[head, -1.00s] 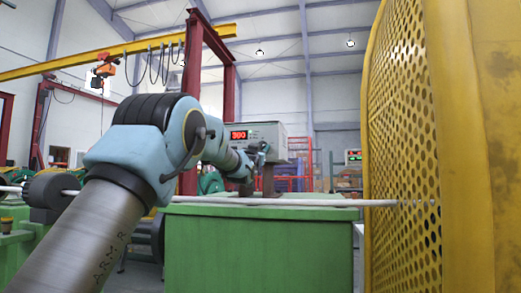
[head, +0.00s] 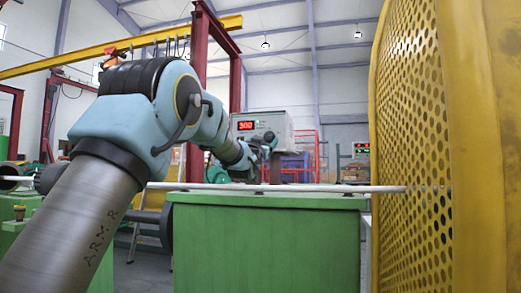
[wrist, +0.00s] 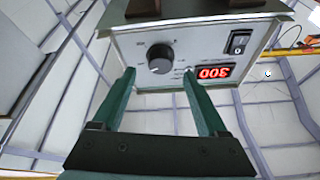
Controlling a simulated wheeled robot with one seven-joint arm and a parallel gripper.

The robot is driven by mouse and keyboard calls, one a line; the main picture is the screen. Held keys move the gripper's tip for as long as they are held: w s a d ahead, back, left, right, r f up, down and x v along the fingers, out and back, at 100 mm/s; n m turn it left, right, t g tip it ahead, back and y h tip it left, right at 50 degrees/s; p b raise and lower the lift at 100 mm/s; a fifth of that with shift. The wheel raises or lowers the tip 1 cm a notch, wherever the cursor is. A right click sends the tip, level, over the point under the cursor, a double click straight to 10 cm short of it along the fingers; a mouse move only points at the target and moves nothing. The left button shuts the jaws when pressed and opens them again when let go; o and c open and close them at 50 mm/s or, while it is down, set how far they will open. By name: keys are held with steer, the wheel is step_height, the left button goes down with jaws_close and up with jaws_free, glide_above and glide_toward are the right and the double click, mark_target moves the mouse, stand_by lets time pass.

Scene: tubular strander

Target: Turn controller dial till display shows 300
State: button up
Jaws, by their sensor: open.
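The controller is a pale grey box (head: 275,122) above the green cabinet, with a red lit display (head: 245,125) on its front. In the head view my gripper (head: 268,142) is small beside the controller, and my arm hides part of the box.
A black rocker switch (wrist: 238,42) is beside the display. A green cabinet (head: 265,240) stands below, with a pale rod (head: 310,188) running across above it. A yellow perforated guard (head: 410,130) closes off the right side.

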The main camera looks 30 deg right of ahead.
steer(key=b+v, duration=0.1)
steer(key=v, duration=0.5)
steer(key=shift+s+a+f, duration=0.2)
steer(key=shift+s+a, duration=0.05)
steer(key=shift+a, duration=0.1)
